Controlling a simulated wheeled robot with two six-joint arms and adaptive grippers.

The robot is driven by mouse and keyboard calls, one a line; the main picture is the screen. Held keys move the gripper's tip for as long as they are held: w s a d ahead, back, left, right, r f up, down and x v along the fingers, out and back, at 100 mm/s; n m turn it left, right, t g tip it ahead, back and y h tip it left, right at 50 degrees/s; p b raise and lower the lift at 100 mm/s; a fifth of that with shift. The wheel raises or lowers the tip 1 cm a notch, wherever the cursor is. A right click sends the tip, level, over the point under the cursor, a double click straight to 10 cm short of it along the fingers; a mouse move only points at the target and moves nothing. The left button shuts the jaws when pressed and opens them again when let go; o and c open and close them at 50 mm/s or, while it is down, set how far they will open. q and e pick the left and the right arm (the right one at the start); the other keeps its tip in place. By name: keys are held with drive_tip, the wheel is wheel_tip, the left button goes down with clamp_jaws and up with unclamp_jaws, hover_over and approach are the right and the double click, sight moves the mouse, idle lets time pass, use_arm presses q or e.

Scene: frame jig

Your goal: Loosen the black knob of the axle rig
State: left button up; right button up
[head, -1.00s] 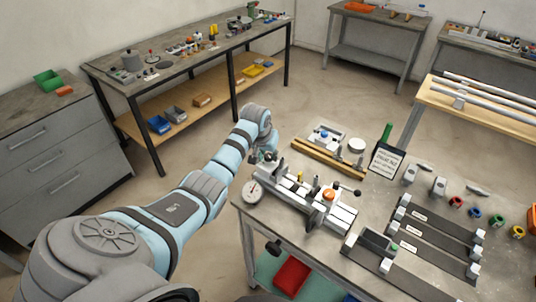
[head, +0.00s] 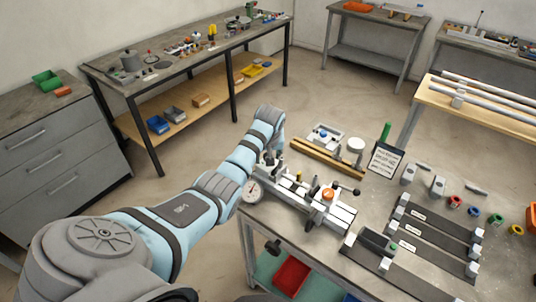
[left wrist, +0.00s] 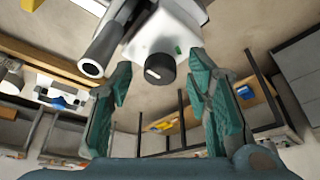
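The axle rig (head: 318,203) is a pale metal fixture on the front bench, with a dial gauge (head: 252,192) at its left end. My left gripper (head: 269,158) is at the rig's far left end, where the arm covers part of it. In the left wrist view, a round black knob (left wrist: 160,70) with a white mark sits on a white block (left wrist: 165,33). My teal left fingers are spread open, one on each side of the knob, with visible gaps and no contact. The knob is not clear in the head view. My right gripper is not in view.
A grey tube (left wrist: 102,50) stands beside the knob, above the left finger in the wrist view. A wooden rail (head: 327,158) and a sign (head: 386,159) stand behind the rig. Dark fixture strips (head: 428,241) and coloured rings lie to the right. The floor left of the bench is free.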

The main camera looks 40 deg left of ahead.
use_arm(q)
drive_tip(key=v, duration=1.2)
